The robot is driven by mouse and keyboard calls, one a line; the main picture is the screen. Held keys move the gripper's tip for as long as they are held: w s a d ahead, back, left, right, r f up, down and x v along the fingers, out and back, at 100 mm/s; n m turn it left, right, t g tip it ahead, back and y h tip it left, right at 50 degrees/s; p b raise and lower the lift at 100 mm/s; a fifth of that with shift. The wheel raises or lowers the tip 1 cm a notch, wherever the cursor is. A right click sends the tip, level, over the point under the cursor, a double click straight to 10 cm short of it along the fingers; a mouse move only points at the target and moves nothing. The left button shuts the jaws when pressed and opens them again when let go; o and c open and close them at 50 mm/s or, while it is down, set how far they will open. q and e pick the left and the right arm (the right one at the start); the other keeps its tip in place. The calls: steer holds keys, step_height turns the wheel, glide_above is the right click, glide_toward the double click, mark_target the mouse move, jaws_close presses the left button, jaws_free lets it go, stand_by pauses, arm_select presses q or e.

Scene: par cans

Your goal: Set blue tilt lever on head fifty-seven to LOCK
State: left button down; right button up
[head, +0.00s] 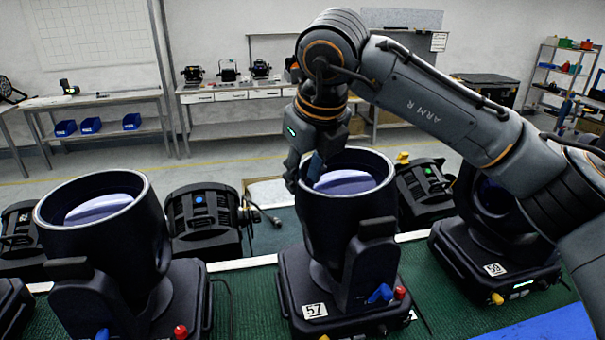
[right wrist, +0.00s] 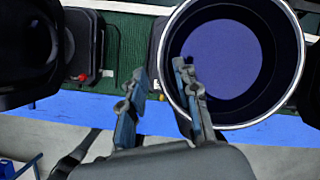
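Head fifty-seven is the black par can (head: 345,215) in the middle of the head view, on a base with a white "57" label (head: 314,310). Its barrel opens upward. Its blue tilt lever (head: 380,293) sits low on the front right of the base, beside a red knob (head: 399,292). My right gripper (head: 303,172) points down at the left rim of the barrel, above the lever. The lever is not visible there. My left gripper is out of view.
A similar can (head: 105,225) stands at left with its own blue lever (head: 102,334) and red knob (head: 180,331). Head 59 (head: 495,250) stands at right, partly behind my right arm. Smaller black lamps (head: 203,218) stand behind. Green mat (head: 250,300) shows between bases.

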steer(key=shift+x, duration=1.2)
steer(key=shift+f, duration=0.1)
jaws_close()
